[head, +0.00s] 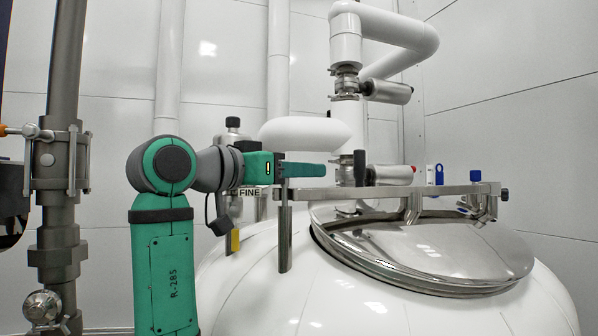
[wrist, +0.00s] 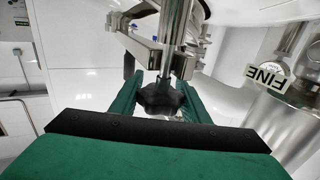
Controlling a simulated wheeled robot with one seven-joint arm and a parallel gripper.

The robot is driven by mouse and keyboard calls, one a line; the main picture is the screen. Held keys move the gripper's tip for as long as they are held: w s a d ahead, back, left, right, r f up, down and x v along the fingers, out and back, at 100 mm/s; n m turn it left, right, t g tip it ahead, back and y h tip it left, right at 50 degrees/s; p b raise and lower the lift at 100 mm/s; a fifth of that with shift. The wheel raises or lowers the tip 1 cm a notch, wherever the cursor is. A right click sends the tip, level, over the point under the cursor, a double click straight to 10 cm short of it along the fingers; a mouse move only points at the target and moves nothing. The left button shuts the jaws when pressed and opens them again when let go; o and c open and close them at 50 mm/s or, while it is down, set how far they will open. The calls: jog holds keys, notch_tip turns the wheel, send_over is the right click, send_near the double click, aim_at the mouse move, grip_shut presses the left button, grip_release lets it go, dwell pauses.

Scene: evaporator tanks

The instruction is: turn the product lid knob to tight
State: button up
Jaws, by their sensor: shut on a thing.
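The steel product lid (head: 440,250) lies closed on top of the white tank, with a steel clamp bar (head: 390,190) across above it. The product lid knob (wrist: 160,98) is a black lobed knob at the end of a steel rod, seen in the wrist view. My gripper (head: 303,170) reaches in level from the left at the bar's left end, and is shut on the knob. In the wrist view my gripper (wrist: 160,95) has one green finger on each side of the knob. In the head view the fingers hide the knob.
A plate marked FINE (head: 249,193) hangs close below my wrist. White pipes (head: 345,45) and valves rise behind the lid. A black knob (head: 504,194) is at the bar's right end. A grey pipe (head: 62,150) stands at the left.

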jog(key=m+g+h, duration=0.1)
jog(key=m+g, duration=0.1)
jog(key=s+m+g+h, duration=0.1)
jog(key=m+g+h, duration=0.1)
jog(key=g, duration=0.1)
jog(key=d+m+g+h, duration=0.1)
jog(key=m+g, duration=0.1)
jog(key=g, duration=0.1)
jog(key=shift+s, duration=0.3)
jog(key=shift+s+m+g+h, duration=0.1)
jog(key=shift+s+m+g, duration=0.15)
jog(key=shift+m+g, duration=0.7)
jog(key=shift+s+m+g+h, duration=0.1)
jog(key=shift+s+m+g, duration=0.25)
jog(key=shift+g, duration=0.95)
jog(key=shift+s+m+g+h, duration=0.1)
jog(key=shift+s+m+g, duration=0.05)
jog(key=shift+m+g, duration=0.85)
jog(key=shift+s+f+m+g, duration=0.15)
jog(key=shift+m+g, duration=0.35)
jog(key=shift+g, duration=0.65)
jog(key=o, duration=1)
jog(key=shift+n+t, duration=0.5)
jog(key=shift+t, duration=0.4)
